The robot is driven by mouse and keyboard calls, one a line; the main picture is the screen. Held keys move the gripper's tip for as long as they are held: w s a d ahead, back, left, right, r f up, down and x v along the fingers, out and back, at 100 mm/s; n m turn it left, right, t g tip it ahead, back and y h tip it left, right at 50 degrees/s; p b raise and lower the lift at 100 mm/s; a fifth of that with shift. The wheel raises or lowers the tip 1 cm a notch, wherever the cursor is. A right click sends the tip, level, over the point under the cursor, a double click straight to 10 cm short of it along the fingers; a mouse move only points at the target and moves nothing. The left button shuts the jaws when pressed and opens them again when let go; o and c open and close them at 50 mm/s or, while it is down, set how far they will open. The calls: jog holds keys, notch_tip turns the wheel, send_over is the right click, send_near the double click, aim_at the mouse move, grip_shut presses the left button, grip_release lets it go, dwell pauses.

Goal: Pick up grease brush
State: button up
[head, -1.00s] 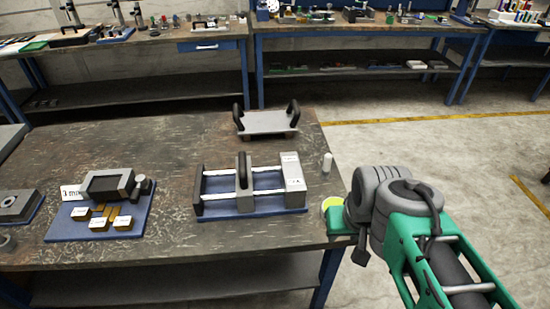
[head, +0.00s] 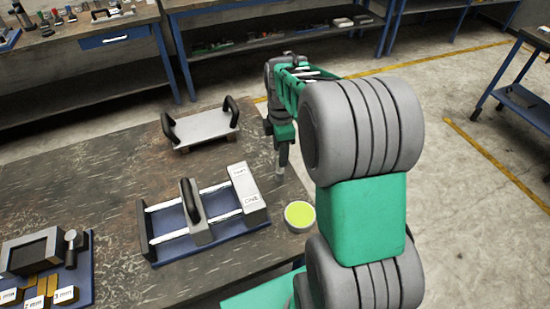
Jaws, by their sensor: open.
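My gripper (head: 282,158) points down over the right side of the workbench, beside the slide fixture. It is open, though its fingers are small and dark here. A small pale upright piece (head: 279,177) shows at the fingertips; it may be the grease brush, but its shape is mostly hidden. I cannot tell whether the fingers touch it or stand around it. A round pot with yellow-green content (head: 300,215) stands nearer to me at the bench's right edge, partly beside my arm.
The slide fixture (head: 252,197) with two rails and a black handle lies left of my gripper. A metal plate with two black handles (head: 203,126) stands behind it. A blue board (head: 82,262) with blocks is at lower left. My arm covers the right side.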

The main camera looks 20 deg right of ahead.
jog(key=f, duration=0.3)
jog(key=f+p, duration=0.1)
jog(key=f, duration=0.3)
jog(key=shift+w+d+f+p, duration=0.2)
jog(key=shift+f+p, duration=0.05)
jog(key=shift+p, duration=0.05)
jog(key=shift+c, duration=0.4)
grip_shut()
